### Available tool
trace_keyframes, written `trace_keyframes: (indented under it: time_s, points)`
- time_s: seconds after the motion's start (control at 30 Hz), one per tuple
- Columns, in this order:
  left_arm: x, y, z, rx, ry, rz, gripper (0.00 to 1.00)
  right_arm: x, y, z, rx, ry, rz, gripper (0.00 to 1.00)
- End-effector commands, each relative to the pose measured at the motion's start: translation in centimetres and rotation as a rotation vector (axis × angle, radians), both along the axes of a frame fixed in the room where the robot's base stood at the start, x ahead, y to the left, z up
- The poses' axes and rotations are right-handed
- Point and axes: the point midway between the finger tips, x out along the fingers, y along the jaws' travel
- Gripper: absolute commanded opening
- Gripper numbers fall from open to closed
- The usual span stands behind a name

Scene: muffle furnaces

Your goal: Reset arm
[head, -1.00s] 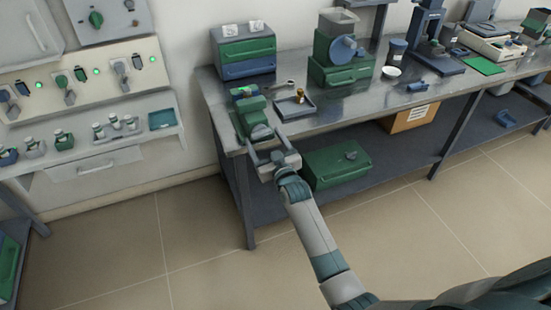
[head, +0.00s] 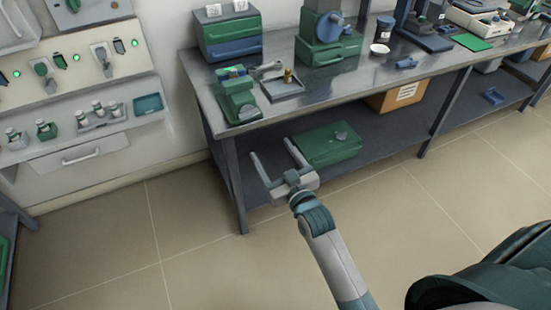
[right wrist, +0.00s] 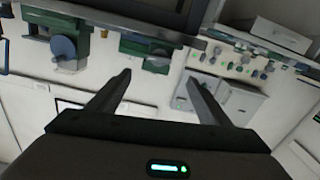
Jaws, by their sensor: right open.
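My right gripper (head: 277,162) is open and empty in the head view. It is in front of the steel bench's near left corner, below the bench top (head: 350,72). In the right wrist view its two fingers (right wrist: 158,90) stand wide apart with nothing between them. A green device (head: 238,98) with a small lit display sits on the bench corner, clear of the fingers. My left gripper is in neither view.
A tray with a brass piece (head: 280,84) lies beside the green device. A green case (head: 327,147) rests on the lower shelf, close behind the gripper. A wall panel with several switches (head: 75,75) is at the left. The floor in front is free.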

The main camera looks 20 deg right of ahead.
Motion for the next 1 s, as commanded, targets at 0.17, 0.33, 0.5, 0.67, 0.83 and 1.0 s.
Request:
trace_keyframes:
  time_s: [0.17,0.33,0.5,0.67,0.83,1.0]
  points:
    - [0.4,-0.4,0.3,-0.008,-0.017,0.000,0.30,-1.2,-0.1,0.0,0.000,0.000,0.000,0.72]
    - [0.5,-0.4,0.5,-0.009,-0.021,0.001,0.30,-1.4,-0.1,0.1,0.000,-0.001,0.000,0.72]
    - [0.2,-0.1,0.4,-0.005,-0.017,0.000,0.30,-1.3,0.0,0.1,0.000,-0.001,0.000,0.72]
    - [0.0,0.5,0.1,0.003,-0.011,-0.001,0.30,-1.3,0.0,0.1,0.000,-0.001,0.000,0.72]
    - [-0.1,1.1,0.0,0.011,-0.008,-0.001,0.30,-1.4,0.1,-0.6,0.001,0.009,0.002,0.72]
    - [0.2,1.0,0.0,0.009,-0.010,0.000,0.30,-1.6,0.7,-4.3,0.005,0.068,0.013,0.72]
